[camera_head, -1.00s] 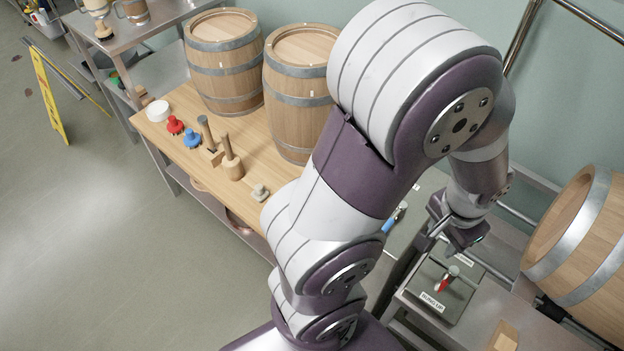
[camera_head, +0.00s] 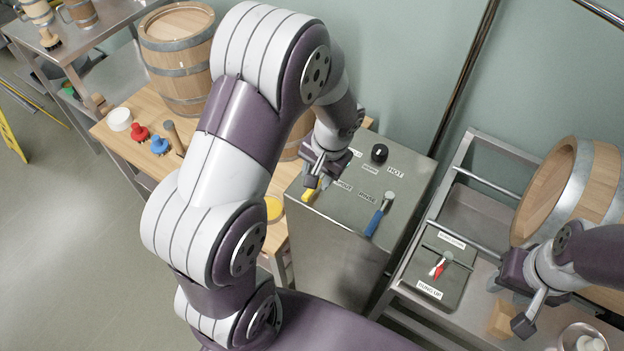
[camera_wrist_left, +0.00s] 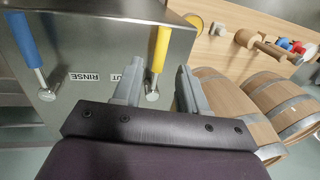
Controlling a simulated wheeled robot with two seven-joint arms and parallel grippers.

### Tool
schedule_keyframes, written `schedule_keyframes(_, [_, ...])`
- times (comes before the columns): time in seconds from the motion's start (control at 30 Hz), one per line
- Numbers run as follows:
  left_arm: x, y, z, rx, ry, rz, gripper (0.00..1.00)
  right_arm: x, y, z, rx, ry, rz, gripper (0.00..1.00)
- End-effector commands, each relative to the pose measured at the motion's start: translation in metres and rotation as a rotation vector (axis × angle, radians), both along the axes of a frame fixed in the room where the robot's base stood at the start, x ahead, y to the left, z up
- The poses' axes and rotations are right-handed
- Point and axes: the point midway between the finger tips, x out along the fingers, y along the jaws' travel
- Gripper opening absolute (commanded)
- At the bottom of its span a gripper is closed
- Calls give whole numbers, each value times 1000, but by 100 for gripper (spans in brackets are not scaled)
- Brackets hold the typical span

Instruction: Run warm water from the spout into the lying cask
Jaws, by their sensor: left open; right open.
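The lying cask (camera_head: 568,195) rests on its side at the right, wood with steel hoops. A steel cabinet (camera_head: 345,250) carries a yellow lever (camera_head: 309,195), a blue lever (camera_head: 380,215) by the RINSE label, and a black knob (camera_head: 379,153) by the HOT label. My left gripper (camera_head: 318,178) is open at the yellow lever. In the left wrist view the yellow lever (camera_wrist_left: 160,48) appears between the open fingers (camera_wrist_left: 158,80); contact cannot be told. I cannot make out the spout.
A panel labelled BUNG UP (camera_head: 455,283) with a small red-tipped lever stands between cabinet and cask. Upright casks (camera_head: 178,60), red and blue knobbed tools and a mallet stand on the left table. My left arm hides part of it.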

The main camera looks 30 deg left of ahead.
Motion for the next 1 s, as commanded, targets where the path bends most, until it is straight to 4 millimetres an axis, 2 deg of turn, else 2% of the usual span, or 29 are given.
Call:
schedule_keyframes(0.1, [0,4,-23,0,2,0,42,0,0,0,0,0,0,40])
schedule_keyframes(0.2, [0,7,-34,0,0,0,42,0,0,0,0,0,0,40])
schedule_keyframes(0.53, [1,8,-39,-1,-2,1,42,0,0,0,0,0,0,40])
schedule_keyframes(0.67, [1,8,-39,-1,-2,1,0,0,0,0,0,0,0,40])
schedule_keyframes(1.0, [1,9,-38,-1,-2,-19,0,0,0,1,0,0,0,40])
